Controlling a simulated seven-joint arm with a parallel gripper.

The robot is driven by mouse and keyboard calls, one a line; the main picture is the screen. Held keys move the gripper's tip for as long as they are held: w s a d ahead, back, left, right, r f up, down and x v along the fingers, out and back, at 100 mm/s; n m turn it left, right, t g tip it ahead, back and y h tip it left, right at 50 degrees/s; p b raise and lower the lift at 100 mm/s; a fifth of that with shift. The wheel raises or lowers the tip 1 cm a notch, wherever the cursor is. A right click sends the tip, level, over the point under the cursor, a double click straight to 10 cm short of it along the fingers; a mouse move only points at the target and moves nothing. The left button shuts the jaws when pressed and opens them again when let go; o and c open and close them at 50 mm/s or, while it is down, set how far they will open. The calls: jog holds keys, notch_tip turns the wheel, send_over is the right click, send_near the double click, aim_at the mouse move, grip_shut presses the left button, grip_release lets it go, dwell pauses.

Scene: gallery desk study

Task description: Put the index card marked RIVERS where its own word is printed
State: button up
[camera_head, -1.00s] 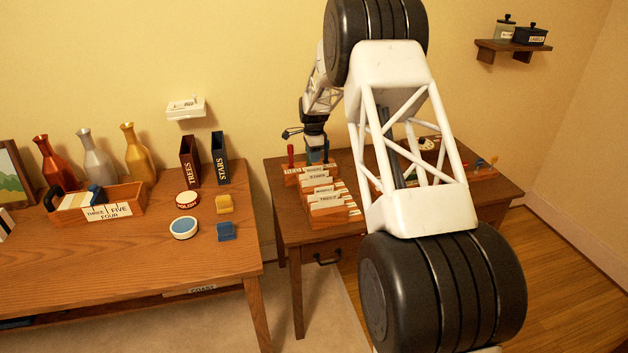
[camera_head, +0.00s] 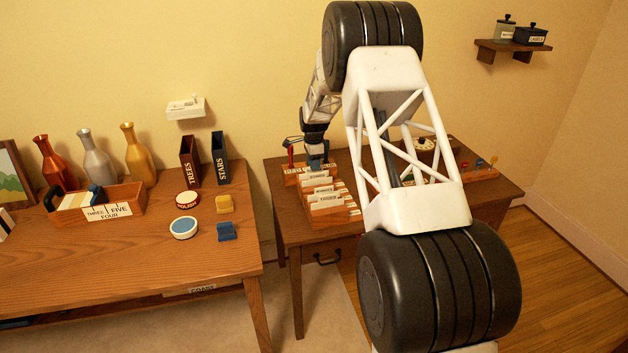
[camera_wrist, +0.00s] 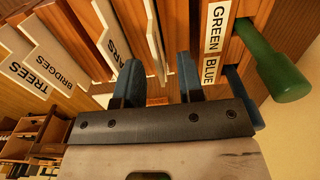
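In the head view my gripper (camera_head: 316,160) is low at the back of the card box (camera_head: 335,217) on the right desk. In the wrist view the tabbed cards include one marked TREES (camera_wrist: 30,72), one marked BRIDGES (camera_wrist: 58,65) and one ending in ARS (camera_wrist: 117,50), close to the fingertips. I cannot read the word RIVERS on any card or place; the head view's tabs are too small.
Beside the fingers is a wooden rack with a GREEN and BLUE label (camera_wrist: 213,40) and a green-handled item (camera_wrist: 280,75). The left desk holds upright holders marked TREES (camera_head: 190,165) and STARS (camera_head: 220,160), and a wooden tray (camera_head: 128,208). A gap separates the desks.

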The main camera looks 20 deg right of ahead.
aim_at(314, 172)
jog(key=shift+s+f, duration=0.15)
jog(key=shift+f, duration=2.1)
grip_shut()
